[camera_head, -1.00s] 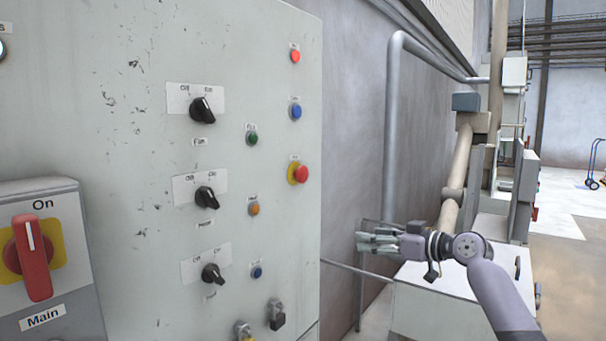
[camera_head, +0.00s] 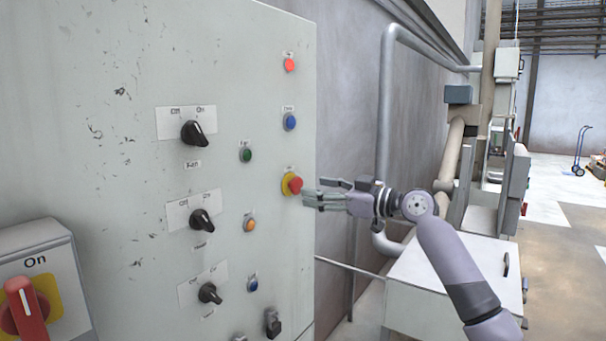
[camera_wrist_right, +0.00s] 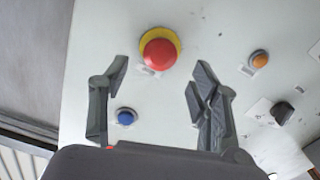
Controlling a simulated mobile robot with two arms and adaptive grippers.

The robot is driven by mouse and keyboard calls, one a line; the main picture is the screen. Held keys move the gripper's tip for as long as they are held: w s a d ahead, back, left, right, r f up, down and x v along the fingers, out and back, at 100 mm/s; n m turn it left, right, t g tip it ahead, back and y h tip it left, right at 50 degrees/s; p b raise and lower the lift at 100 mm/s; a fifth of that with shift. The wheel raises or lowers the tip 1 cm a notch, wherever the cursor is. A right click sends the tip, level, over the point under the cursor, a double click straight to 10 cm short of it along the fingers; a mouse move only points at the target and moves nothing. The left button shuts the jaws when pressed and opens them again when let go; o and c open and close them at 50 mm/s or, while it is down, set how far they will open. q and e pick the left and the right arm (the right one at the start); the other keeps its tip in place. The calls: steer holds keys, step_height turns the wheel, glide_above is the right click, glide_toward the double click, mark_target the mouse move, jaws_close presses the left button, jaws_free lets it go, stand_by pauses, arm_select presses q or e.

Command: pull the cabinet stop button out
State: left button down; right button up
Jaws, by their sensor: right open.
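The cabinet stop button is a red mushroom head (camera_head: 294,185) on a yellow ring, on the right part of the grey cabinet front (camera_head: 130,240). In the right wrist view the red button (camera_wrist_right: 160,53) shows ahead, centred a little beyond the fingertips. My right gripper (camera_head: 309,198) is just right of the button in the head view, pointing at it. It also shows in the wrist view (camera_wrist_right: 158,75), with its fingers open and spread either side of the button's line, holding nothing. I cannot tell any contact with the button. My left gripper is not in view.
An orange button (camera_head: 249,223), a green button (camera_head: 245,155) and blue buttons (camera_head: 289,121) sit close by on the panel. Black rotary switches (camera_head: 194,133) are further left. A grey pipe (camera_head: 386,130) and a white box (camera_head: 450,285) stand right of the cabinet.

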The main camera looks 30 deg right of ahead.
mark_target(300, 186)
steer(key=p+x, duration=0.1)
steer(key=x, duration=0.3)
steer(key=shift+r+p, duration=0.15)
steer(key=shift+p, duration=0.15)
steer(key=shift+w+a, duration=0.15)
steer(key=shift+w, duration=0.35)
steer(key=shift+f, duration=0.2)
steer(key=shift+c, duration=0.5)
jaws_close()
